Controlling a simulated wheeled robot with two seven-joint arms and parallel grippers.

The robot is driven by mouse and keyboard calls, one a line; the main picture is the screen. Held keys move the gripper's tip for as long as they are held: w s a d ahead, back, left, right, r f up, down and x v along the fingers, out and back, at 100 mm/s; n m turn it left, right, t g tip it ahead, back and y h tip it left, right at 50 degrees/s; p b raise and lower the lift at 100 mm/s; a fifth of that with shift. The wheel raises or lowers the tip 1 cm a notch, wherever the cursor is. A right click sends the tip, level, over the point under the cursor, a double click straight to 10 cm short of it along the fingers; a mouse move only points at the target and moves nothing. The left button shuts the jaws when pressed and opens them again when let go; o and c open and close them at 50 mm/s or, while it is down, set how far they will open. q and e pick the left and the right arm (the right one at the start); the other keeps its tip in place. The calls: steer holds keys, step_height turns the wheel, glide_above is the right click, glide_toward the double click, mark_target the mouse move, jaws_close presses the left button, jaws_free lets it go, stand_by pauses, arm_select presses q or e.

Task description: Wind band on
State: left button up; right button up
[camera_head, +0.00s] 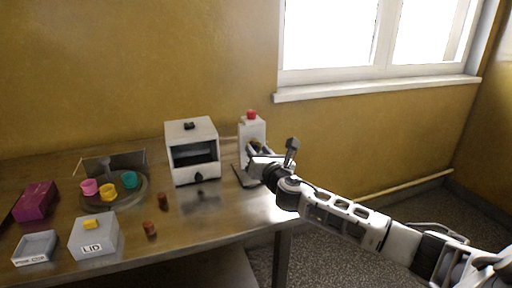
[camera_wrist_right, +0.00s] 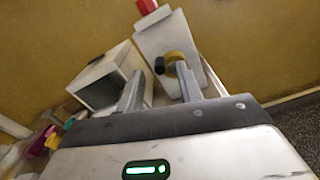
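A white upright machine (camera_head: 252,130) with a red button (camera_head: 251,114) on top stands at the table's back right. The right wrist view shows its white body (camera_wrist_right: 165,35), the red button (camera_wrist_right: 146,6), a yellow ring (camera_wrist_right: 176,60) and a dark knob (camera_wrist_right: 160,65) on its front. My right gripper (camera_head: 252,153) is in front of this machine and partly covers it. In the right wrist view its two fingers (camera_wrist_right: 160,88) are apart, with the knob and ring showing beyond the gap; contact cannot be told. My left gripper is not in view.
A white oven-like box (camera_head: 192,128) stands left of the machine. Further left are a round tray (camera_head: 130,201) with coloured cups, a LID box (camera_head: 80,240), an open tray (camera_head: 35,247), a magenta box (camera_head: 35,200) and two brown cylinders (camera_head: 163,201). The table's front right is clear.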

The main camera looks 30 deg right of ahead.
steer(key=shift+x, duration=1.25)
jaws_close()
